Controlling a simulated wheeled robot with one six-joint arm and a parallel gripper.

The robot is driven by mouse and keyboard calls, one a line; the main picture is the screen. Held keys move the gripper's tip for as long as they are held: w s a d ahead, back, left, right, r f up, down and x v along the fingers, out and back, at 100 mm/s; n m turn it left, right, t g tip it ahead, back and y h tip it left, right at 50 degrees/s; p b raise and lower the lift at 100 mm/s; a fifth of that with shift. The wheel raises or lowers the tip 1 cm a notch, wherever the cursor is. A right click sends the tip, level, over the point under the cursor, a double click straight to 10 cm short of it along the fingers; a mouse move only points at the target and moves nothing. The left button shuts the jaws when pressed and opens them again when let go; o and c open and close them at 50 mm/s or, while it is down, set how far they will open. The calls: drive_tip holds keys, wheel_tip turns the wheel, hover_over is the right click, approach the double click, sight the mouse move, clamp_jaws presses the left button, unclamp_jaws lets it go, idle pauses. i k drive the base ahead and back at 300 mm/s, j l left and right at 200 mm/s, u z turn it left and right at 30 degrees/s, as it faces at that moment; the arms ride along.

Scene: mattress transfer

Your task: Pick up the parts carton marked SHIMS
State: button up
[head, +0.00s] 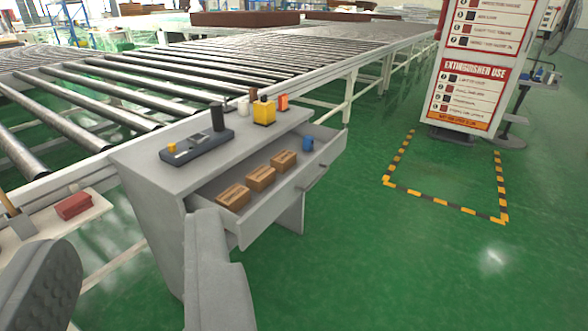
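Three small brown cartons lie in a row in the open drawer (322,152) of a grey cabinet: a near one (233,197), a middle one (261,178) and a far one (284,160). Their markings are too small to read, so I cannot tell which is marked SHIMS. My gripper (135,235) is open and empty in the lower left, its two grey fingers wide apart. The right finger stands in front of the cabinet's lower front, close to the drawer's near end in the picture. The cartons are in plain view, apart from the gripper.
A blue item (308,144) sits at the drawer's far end. The cabinet top (150,165) holds a dark tool tray (197,146), a yellow container (264,111) and small items. A roller conveyor (200,75) runs behind. Green floor (400,260) to the right is clear.

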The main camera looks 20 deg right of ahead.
sight(236, 197)
drive_tip(key=i+j+z, duration=0.75)
drive_tip(key=j, duration=0.15)
